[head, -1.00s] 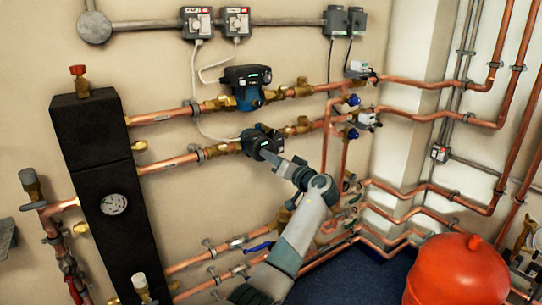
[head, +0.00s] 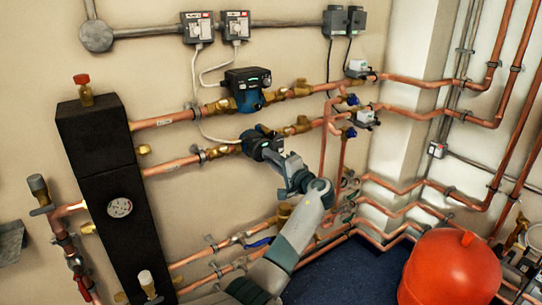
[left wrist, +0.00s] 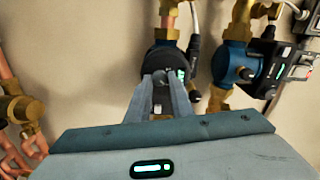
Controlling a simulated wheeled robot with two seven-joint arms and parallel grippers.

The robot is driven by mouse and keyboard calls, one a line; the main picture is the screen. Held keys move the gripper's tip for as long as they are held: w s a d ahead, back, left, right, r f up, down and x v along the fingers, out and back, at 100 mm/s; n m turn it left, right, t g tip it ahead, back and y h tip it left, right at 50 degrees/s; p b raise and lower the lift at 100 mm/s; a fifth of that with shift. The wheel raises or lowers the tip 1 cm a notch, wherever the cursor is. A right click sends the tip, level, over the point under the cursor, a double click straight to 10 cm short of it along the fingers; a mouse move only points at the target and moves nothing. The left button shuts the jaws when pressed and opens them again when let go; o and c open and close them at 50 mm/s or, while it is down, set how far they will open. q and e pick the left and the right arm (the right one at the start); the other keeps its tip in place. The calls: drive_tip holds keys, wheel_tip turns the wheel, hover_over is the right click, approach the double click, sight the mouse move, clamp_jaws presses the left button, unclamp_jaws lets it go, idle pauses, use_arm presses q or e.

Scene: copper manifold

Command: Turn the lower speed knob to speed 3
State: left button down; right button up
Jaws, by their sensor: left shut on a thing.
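The lower pump (head: 256,141) is a dark unit on the lower copper pipe, below a blue and black upper pump (head: 245,90). My left gripper (head: 275,158) reaches up to the lower pump's front face. In the left wrist view, its two fingers (left wrist: 165,80) are at the round black face of the lower pump (left wrist: 165,60). They are shut on the speed knob, which they mostly hide. A small green display shows just right of the fingers. The knob's setting cannot be read. The upper pump (left wrist: 233,65) shows to the right there. My right gripper is not in view.
Copper pipes with brass valves run along the wall around the pumps. A black manifold block (head: 108,190) with a gauge (head: 119,208) stands at the left. A red tank (head: 450,268) stands at the lower right. Grey switch boxes (head: 197,27) with cables hang above.

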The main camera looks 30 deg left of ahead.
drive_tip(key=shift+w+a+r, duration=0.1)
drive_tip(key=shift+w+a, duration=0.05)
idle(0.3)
use_arm(q)
drive_tip(key=c, duration=1.6)
unclamp_jaws()
drive_tip(key=shift+o, duration=0.2)
drive_tip(key=shift+d, duration=0.1)
